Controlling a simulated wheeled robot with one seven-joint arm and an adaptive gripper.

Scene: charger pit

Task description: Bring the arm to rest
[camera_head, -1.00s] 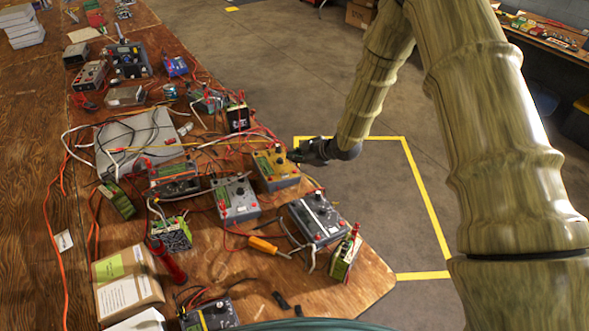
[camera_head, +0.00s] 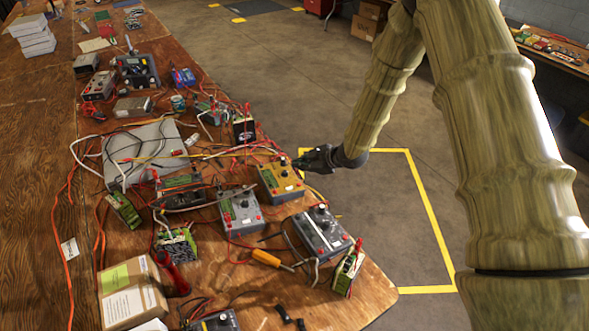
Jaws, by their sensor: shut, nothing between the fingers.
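My gripper (camera_head: 305,161) is at the end of my bamboo-textured arm, at the right edge of the wooden table (camera_head: 30,215). It is shut, with nothing held. Its tip is close to the upper right corner of a yellow-orange box with a black knob (camera_head: 279,182); I cannot tell whether they touch. The arm reaches down from the upper right, over the floor beside the table.
Grey knob boxes (camera_head: 240,212) and (camera_head: 321,233), green battery-like blocks (camera_head: 347,272), loose wires and an orange-handled screwdriver (camera_head: 266,258) crowd the table. A cardboard box (camera_head: 130,290) stands at the front. Floor inside the yellow tape (camera_head: 429,215) is clear.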

